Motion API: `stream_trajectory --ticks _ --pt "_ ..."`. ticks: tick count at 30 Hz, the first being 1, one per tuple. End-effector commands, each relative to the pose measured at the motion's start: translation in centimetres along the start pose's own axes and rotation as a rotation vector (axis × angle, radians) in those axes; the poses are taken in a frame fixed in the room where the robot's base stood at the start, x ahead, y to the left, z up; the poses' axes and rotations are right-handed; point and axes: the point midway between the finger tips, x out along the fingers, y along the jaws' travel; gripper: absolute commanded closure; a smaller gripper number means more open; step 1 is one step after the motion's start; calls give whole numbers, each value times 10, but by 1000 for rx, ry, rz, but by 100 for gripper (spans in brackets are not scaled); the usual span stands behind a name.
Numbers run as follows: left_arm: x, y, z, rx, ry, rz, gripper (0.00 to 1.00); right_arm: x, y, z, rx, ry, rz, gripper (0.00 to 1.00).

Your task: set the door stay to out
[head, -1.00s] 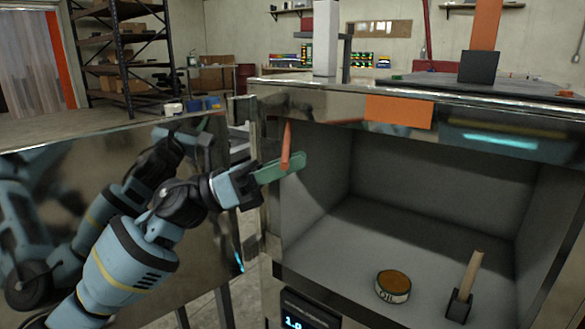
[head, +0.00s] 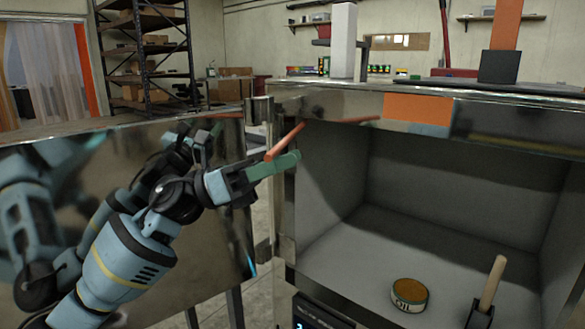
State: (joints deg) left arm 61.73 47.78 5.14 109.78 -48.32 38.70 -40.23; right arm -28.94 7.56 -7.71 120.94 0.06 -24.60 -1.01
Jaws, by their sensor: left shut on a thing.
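The door stay (head: 289,138) is an orange bar at the upper left corner of the open trailer compartment (head: 430,190). It slants from its upper end by the frame down and left to my left gripper. My left gripper (head: 280,163) has green fingers and is shut on the stay's lower end. The fingers partly hide that end. The shiny metal door (head: 215,245) stands open on the left and mirrors my arm. My right gripper is not in view.
An oil tin (head: 409,294) and a tool with a wooden handle (head: 491,284) stand on the compartment floor. A dark shelf rack (head: 150,55) stands far behind. A narrow gap lies between door and compartment.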

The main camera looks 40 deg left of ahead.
Motion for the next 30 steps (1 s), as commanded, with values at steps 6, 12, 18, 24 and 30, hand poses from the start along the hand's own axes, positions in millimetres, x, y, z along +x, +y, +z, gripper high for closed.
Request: stream_trajectory --ticks 6,12,18,24,30 --pt "-13 5 -5 -6 9 -3 54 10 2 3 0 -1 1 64" --pt "-24 11 -5 -7 7 1 54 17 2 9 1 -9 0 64" --pt "-35 16 -4 -6 7 4 54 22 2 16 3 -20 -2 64" --pt "-45 20 -3 -6 7 3 54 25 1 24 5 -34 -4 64" --pt "-47 21 -1 -5 5 3 54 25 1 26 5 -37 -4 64"
